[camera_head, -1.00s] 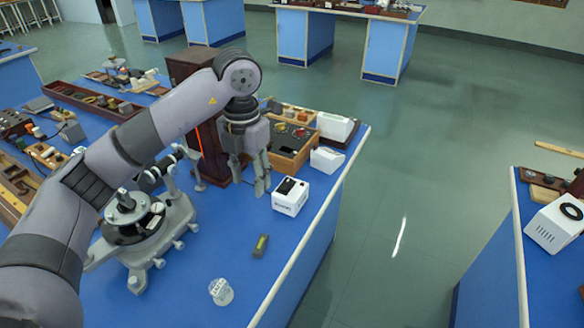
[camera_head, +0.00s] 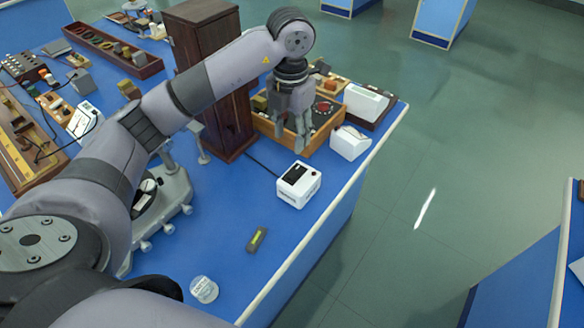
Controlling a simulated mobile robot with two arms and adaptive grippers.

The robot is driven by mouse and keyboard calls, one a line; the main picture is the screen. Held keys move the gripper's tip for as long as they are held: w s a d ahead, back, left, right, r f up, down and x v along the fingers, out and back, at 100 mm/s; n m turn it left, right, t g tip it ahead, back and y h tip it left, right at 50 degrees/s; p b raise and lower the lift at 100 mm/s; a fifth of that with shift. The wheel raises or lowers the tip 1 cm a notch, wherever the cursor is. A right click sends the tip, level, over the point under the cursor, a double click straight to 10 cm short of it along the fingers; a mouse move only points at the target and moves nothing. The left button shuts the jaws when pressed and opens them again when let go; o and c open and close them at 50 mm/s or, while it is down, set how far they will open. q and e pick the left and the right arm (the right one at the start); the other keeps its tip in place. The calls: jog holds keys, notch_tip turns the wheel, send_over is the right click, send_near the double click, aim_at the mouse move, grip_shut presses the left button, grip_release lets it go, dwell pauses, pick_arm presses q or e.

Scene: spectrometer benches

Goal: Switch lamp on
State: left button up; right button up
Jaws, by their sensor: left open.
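A small white box (camera_head: 299,186) with a black top panel and a small red button stands on the blue bench near its right edge. A dark cable runs from it toward a tall dark wooden housing (camera_head: 205,38), which may be the lamp; I cannot tell for sure. My left gripper (camera_head: 303,142) points down with its fingers apart and empty. In the picture its fingertips are just above the white box, in front of a wooden tray, and not visibly touching the box. My left arm crosses in front of the housing and hides part of it. My right gripper is out of view.
A wooden tray (camera_head: 290,146) and white boxes (camera_head: 350,143) stand behind the gripper. A metal spectrometer (camera_head: 176,192) is partly hidden by my arm. A small green-grey vial (camera_head: 257,239) and a clear round piece (camera_head: 204,289) lie in front. Bare bench surrounds them.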

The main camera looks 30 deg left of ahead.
pick_arm(q)
jog(key=p, duration=0.1)
send_over(291, 175)
notch_tip(291, 175, down, 8)
jog(key=shift+s+r, duration=0.1)
jog(key=shift+r, duration=0.05)
notch_tip(291, 175, down, 4)
jog(key=shift+r+p, duration=0.1)
jog(key=shift+p, duration=0.35)
jog(key=shift+f, duration=0.65)
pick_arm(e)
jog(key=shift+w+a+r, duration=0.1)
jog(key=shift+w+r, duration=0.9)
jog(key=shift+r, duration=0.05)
pick_arm(q)
jog(key=shift+c, duration=0.4)
grip_shut()
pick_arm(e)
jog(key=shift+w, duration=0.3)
